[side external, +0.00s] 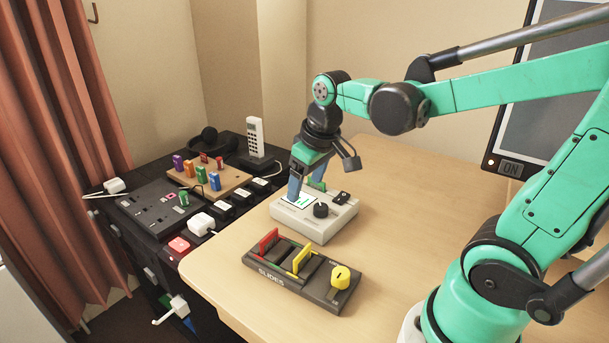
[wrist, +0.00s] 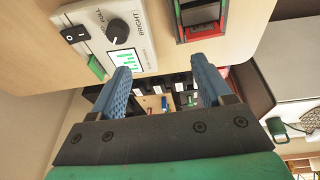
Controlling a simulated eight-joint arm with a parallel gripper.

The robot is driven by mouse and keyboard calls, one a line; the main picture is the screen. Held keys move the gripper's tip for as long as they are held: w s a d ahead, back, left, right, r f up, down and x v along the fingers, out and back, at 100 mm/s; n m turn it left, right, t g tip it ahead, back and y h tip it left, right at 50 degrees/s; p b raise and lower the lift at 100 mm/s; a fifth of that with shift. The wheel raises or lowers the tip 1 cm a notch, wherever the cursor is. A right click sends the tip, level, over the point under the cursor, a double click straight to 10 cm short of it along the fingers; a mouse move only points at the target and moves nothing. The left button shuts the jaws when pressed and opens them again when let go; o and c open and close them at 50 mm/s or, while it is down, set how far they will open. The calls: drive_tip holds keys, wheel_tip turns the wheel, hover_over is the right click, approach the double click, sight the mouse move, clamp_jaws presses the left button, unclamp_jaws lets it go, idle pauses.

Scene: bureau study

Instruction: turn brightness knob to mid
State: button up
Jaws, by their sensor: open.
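The brightness knob is a round dark knob (side external: 321,210) on top of a light grey box (side external: 316,230) on the desk. In the wrist view the knob (wrist: 118,31) stands by the printed word BRIGHT, and a small screen with green bars (wrist: 125,63) is beside it. I cannot read its pointer setting surely. My gripper (side external: 306,188) is open and points down over the far left part of the box, beside the knob and apart from it. In the wrist view my blue fingers (wrist: 163,83) are spread with nothing between them.
A black rocker switch (side external: 341,197) and a green part (wrist: 97,67) are on the box. A dark SLIDES panel (side external: 300,277) with red and yellow sliders and a yellow knob (side external: 341,277) lies in front. Sockets and a peg board (side external: 210,180) are left.

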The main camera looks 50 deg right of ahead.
sight(321, 206)
drive_tip(key=d+f+g, duration=0.1)
drive_tip(key=d, duration=0.1)
drive_tip(key=d+f+g, duration=0.1)
drive_tip(key=d, duration=0.1)
drive_tip(key=w+d+f+g, duration=0.1)
drive_tip(key=d, duration=0.1)
drive_tip(key=shift+d+f+y, duration=0.15)
drive_tip(key=shift+d+y, duration=0.1)
drive_tip(key=shift+y, duration=0.15)
drive_tip(key=shift+f, duration=2.8)
drive_tip(key=shift+c, duration=0.3)
clamp_jaws()
